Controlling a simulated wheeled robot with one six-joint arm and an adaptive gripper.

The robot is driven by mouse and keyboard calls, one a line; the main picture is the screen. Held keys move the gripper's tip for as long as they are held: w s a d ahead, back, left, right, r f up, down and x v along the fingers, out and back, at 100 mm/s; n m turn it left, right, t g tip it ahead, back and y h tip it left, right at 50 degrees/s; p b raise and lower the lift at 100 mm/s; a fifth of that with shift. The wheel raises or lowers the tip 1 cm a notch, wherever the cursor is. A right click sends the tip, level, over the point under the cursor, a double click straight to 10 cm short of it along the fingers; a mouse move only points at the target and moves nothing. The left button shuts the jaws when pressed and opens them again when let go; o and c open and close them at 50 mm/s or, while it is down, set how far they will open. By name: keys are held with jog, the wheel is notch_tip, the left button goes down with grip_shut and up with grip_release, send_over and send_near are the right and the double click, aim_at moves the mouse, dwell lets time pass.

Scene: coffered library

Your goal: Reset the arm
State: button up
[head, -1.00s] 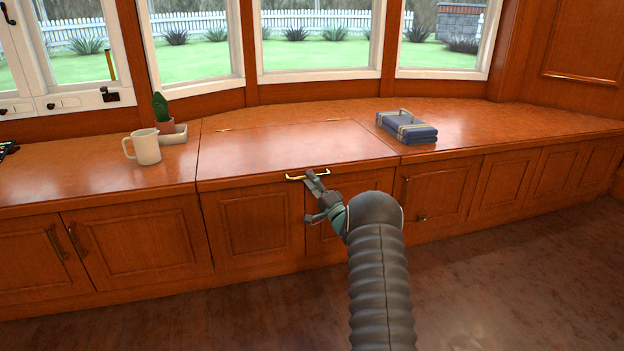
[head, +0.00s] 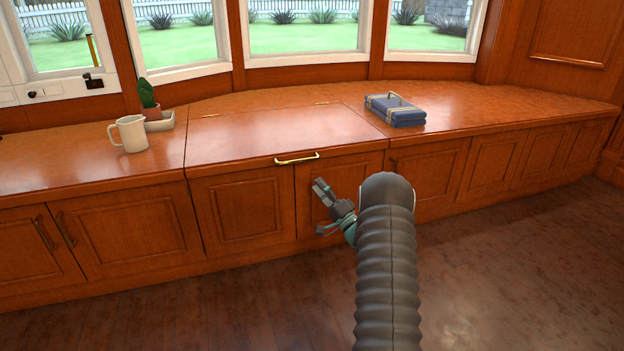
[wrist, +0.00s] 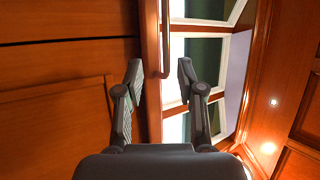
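My gripper (head: 319,188) is in front of the window-seat cabinet, below and right of the brass handle (head: 297,158) on the front edge of the seat lid (head: 270,135). The lid lies closed. In the wrist view my gripper (wrist: 158,85) has its two fingers spread apart with nothing between them. The handle also shows in the wrist view (wrist: 166,45), beyond the fingertips and apart from them. My arm reaches in from the lower right of the head view.
A white pitcher (head: 131,134) and a potted cactus (head: 149,98) in a pale tray stand on the bench at left. A strapped blue bundle (head: 396,111) lies right of the lid. Cabinet doors line the front. The wooden floor (head: 500,270) is clear.

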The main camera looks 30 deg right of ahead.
jog(key=shift+s+d+f, duration=0.15)
jog(key=shift+s+f, duration=0.15)
jog(key=shift+s, duration=0.2)
